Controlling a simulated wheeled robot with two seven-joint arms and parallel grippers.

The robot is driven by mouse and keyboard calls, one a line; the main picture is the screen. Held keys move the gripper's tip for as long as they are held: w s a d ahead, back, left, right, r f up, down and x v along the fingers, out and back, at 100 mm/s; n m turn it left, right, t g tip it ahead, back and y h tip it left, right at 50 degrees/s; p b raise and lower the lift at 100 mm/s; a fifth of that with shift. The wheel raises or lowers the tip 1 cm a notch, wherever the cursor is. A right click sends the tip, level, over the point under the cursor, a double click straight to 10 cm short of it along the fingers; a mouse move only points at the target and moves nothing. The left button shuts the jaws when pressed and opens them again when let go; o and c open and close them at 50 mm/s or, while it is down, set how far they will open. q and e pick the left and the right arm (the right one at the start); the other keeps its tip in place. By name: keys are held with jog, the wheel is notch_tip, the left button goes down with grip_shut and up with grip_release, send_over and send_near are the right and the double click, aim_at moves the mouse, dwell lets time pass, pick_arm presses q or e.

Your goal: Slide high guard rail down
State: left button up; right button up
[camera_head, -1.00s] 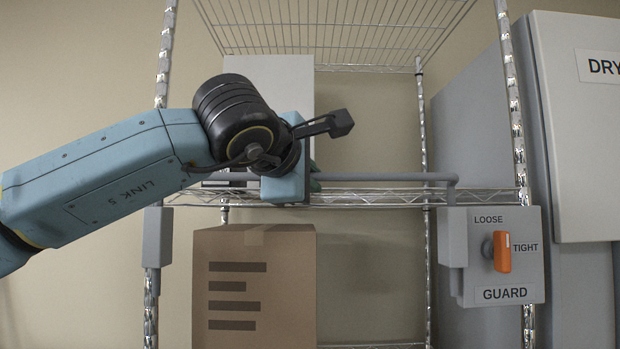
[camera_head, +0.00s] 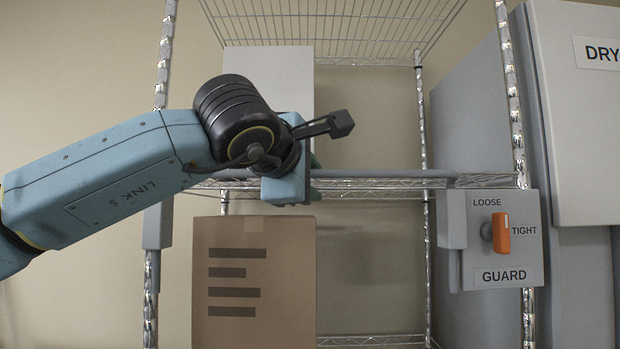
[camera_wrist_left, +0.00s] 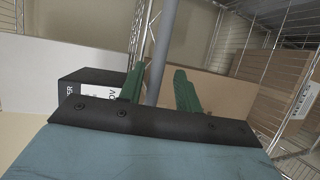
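The high guard rail (camera_head: 385,174) is a grey horizontal bar across the front of the wire rack. Its right end sits just above the grey bracket (camera_head: 452,219) of the GUARD box (camera_head: 508,275). An orange knob (camera_head: 502,232) stands upright between LOOSE and TIGHT. In the left wrist view the rail (camera_wrist_left: 164,45) passes between the green fingers (camera_wrist_left: 158,88). They are apart, with a gap on the lower finger's side; contact with the upper finger is unclear. My right gripper is not in view.
A brown carton (camera_head: 254,325) stands below the rail, under my left gripper. A pale box (camera_head: 268,75) stands on the shelf (camera_head: 385,190) behind my wrist. A grey cabinet (camera_head: 580,130) is at the right. The space right of the carton is clear.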

pick_arm(q)
jog(key=b+v, duration=0.3)
jog(key=v, duration=1)
jog(key=shift+s, duration=0.15)
